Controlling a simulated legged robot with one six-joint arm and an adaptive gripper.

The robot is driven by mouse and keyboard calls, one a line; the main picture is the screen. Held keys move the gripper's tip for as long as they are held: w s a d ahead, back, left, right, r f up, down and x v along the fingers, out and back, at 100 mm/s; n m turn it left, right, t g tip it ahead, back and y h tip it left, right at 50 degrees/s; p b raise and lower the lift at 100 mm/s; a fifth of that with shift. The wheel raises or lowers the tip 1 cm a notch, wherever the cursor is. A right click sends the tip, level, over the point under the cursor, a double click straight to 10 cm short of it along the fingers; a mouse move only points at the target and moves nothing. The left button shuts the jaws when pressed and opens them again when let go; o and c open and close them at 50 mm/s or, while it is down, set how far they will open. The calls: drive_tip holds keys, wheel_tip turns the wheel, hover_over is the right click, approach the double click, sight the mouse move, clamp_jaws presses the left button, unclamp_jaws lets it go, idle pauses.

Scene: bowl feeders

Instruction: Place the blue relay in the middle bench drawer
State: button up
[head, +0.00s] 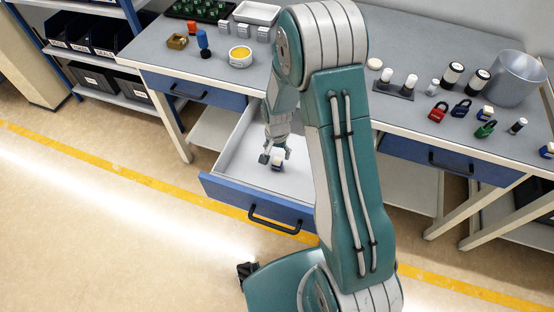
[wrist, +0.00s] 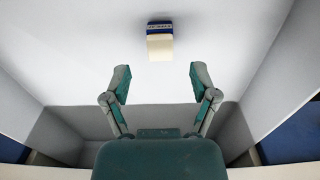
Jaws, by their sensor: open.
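The middle bench drawer (head: 234,157) is pulled open and shows its pale inner floor and blue front. The blue relay (head: 278,165), a small block with a blue part and a cream part, lies on the drawer floor. In the wrist view the relay (wrist: 160,41) lies beyond my fingertips, roughly centred between them and apart from both. My gripper (head: 273,156) is inside the open drawer, above its floor and close to the relay. In the wrist view my gripper (wrist: 156,84) has its two fingers spread with nothing between them.
The left drawer (head: 194,90) and right drawer (head: 447,160) are shut. A yellow-topped tub (head: 240,57) is at the left. Drawer walls surround my gripper.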

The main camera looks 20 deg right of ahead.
wheel_tip(320, 180, up, 6)
wheel_tip(320, 180, up, 18)
drive_tip(key=n+t, duration=0.3)
hover_over(277, 160)
drive_tip(key=s, duration=0.7)
drive_tip(key=s+r+n+t, duration=0.2)
drive_tip(key=s+r+n, duration=0.2)
drive_tip(key=s+r, duration=0.5)
drive_tip(key=s, duration=0.5)
drive_tip(key=shift+r+t, duration=0.3)
